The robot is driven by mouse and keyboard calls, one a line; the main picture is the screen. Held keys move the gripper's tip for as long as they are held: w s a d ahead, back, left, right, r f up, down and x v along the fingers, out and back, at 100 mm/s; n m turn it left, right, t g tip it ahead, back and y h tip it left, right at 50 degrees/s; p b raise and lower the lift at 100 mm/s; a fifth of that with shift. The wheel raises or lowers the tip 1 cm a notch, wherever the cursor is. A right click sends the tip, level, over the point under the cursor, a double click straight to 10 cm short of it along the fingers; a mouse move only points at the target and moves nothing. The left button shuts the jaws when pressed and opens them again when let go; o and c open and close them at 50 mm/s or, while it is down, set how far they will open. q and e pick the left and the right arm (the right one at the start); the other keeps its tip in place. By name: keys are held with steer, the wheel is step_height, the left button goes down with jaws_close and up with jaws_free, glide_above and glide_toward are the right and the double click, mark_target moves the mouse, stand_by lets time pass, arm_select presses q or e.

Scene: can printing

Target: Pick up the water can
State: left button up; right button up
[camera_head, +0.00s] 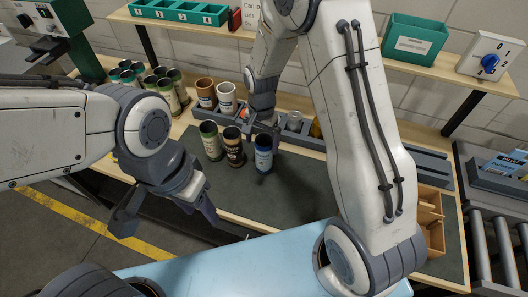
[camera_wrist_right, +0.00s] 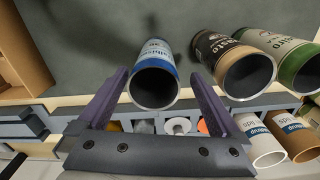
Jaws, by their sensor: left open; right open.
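The likely water can, a blue can with a white label band (camera_head: 263,160), stands on the dark mat at the right end of a short row of cans. It also shows in the right wrist view (camera_wrist_right: 155,72), open end toward the camera. My right gripper (camera_head: 263,124) is open and empty, close behind the blue can. In the right wrist view the fingers (camera_wrist_right: 159,84) lie to either side of the can, with gaps visible. My left gripper (camera_head: 168,218) is open and empty at the front left, away from the cans.
A black-and-tan can (camera_head: 234,147) and a green-topped can (camera_head: 210,142) stand left of the blue one. Brown (camera_head: 205,94) and white-labelled (camera_head: 226,98) cans stand behind, with several more at the left. A grey rack (camera_head: 295,121) runs behind. The mat's front (camera_head: 285,200) is clear.

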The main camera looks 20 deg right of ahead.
steer(key=shift+s+f, duration=0.1)
steer(key=shift+f, duration=0.65)
steer(key=f+p, duration=0.1)
steer(key=f, duration=0.2)
steer(key=f+p, duration=0.1)
steer(key=shift+s+d+f+p, duration=0.2)
steer(key=shift+d+f+p, duration=0.05)
steer(key=shift+p, duration=0.1)
steer(key=shift+f, duration=0.35)
steer(key=c, duration=1.3)
steer(key=shift+w+r, duration=0.1)
steer(key=shift+r, duration=0.05)
